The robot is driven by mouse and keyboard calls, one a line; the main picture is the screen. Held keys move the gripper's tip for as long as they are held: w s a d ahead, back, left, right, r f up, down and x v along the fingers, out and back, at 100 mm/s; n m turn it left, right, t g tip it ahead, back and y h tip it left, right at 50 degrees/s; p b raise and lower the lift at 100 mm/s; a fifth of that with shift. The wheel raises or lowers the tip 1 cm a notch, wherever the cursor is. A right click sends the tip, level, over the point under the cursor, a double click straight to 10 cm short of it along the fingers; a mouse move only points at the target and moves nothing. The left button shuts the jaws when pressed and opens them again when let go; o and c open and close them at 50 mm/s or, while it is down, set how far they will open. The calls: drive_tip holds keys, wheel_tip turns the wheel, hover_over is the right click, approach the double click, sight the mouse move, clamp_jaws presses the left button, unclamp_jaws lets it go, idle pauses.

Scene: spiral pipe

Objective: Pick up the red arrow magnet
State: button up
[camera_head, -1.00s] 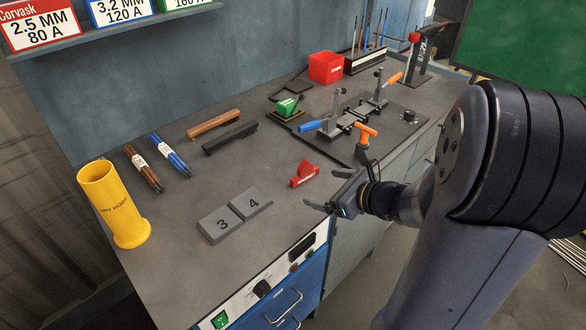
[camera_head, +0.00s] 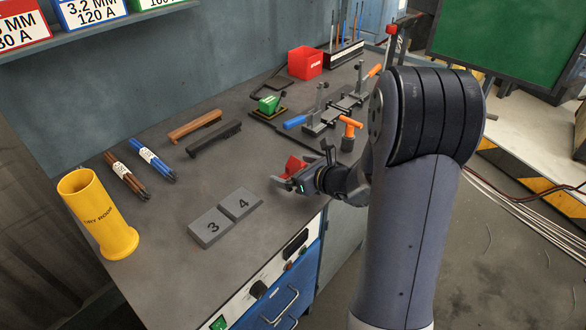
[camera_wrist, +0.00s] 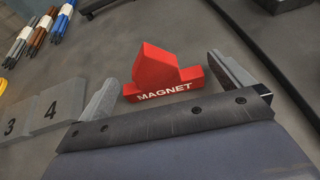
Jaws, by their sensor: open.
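The red arrow magnet (camera_wrist: 160,75), marked "MAGNET", stands on the grey bench top in the wrist view. In the head view the red magnet (camera_head: 292,165) is partly hidden by my gripper (camera_head: 279,182). My gripper (camera_wrist: 168,90) is open in the wrist view, with one finger on the left of the magnet and the other on its right. Gaps show between both fingers and the magnet, and nothing is held.
Grey plates 3 (camera_head: 210,227) and 4 (camera_head: 241,203) lie left of my gripper. A yellow cylinder (camera_head: 97,215), rod bundles and two brushes stand or lie further left. An orange-handled clamp (camera_head: 349,128) stands close behind my wrist. A red box (camera_head: 305,62) is at the back.

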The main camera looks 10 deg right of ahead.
drive_tip(key=shift+w+a+f, duration=0.2)
drive_tip(key=shift+w+a, duration=0.05)
drive_tip(key=shift+w, duration=0.1)
drive_tip(key=c, duration=1.1)
